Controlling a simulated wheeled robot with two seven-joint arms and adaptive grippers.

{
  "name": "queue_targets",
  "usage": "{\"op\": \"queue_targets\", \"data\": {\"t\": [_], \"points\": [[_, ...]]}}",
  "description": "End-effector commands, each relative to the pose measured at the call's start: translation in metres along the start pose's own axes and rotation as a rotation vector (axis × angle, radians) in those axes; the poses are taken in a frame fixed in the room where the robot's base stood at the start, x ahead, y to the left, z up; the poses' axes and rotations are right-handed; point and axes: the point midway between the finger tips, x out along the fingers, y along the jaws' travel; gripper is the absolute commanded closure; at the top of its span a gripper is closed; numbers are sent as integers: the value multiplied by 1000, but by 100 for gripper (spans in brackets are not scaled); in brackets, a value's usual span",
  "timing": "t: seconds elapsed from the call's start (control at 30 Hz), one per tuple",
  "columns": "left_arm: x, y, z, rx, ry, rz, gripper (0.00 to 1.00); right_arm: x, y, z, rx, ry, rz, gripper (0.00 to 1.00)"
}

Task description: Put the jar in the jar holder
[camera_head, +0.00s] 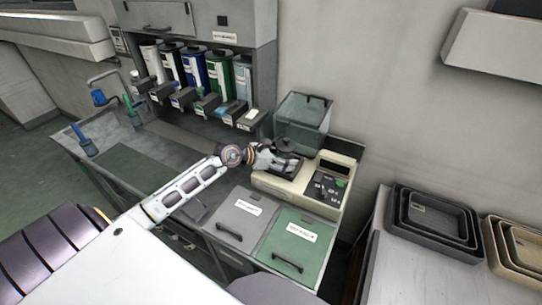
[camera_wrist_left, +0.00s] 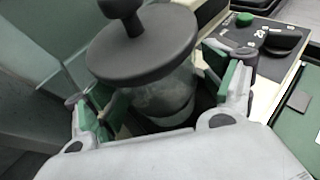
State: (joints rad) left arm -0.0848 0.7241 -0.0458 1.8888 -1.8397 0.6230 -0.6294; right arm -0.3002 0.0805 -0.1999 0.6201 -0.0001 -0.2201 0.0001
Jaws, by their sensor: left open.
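The jar (camera_wrist_left: 164,92) has a clear body and a wide dark lid with a knob. In the left wrist view it stands between the spread fingers of my left gripper (camera_wrist_left: 160,98), which is open. In the head view the jar's dark lid (camera_head: 286,145) shows just beyond the left gripper (camera_head: 282,162), over the far left part of a beige machine (camera_head: 265,184). A dark area lies under the jar; I cannot tell whether it is the jar holder or how the jar sits in it. My right gripper is not in view.
A clear box (camera_head: 302,117) stands close behind the jar. The machine's control panel (camera_head: 325,187) has a green button. A grey lid (camera_head: 238,220) and a green lid (camera_head: 295,240) lie in front. Several coloured canisters (camera_head: 193,70) stand at the back left; nested trays (camera_head: 432,215) are at right.

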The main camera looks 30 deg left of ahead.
Motion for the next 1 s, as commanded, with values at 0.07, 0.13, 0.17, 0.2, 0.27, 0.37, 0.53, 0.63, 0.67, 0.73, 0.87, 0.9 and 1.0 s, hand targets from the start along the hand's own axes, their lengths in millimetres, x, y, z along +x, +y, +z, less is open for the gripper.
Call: {"op": "queue_targets", "data": {"t": [0.07, 0.13, 0.17, 0.2, 0.27, 0.37, 0.53, 0.63, 0.67, 0.73, 0.87, 0.9, 1.0], "points": [[-2, 0, 1, 0, 0, 1, 17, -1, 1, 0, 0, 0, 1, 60], [-5, 1, 0, 0, 0, 1, 17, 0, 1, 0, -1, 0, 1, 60], [-7, 0, 0, -1, 1, 1, 17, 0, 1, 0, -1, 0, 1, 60], [-9, 0, 0, 0, 1, 1, 17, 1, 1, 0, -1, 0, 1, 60], [-12, 0, 0, 0, 1, 1, 17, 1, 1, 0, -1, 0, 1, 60], [-20, 1, -1, 0, 1, 2, 17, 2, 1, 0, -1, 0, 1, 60], [-33, 0, 0, 1, 2, 1, 17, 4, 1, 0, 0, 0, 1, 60], [-40, 1, 0, 0, 1, 1, 17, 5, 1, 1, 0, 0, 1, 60], [-42, 1, 0, -1, 1, 1, 17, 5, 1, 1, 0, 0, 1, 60], [-47, 1, -1, 0, 1, 2, 17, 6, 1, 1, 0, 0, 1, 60], [-56, 0, 0, 0, 1, 1, 17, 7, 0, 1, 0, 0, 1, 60], [-58, 0, 0, 1, 1, 1, 17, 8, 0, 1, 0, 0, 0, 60], [-65, 0, 0, 1, 1, 1, 17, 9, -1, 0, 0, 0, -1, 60]]}}
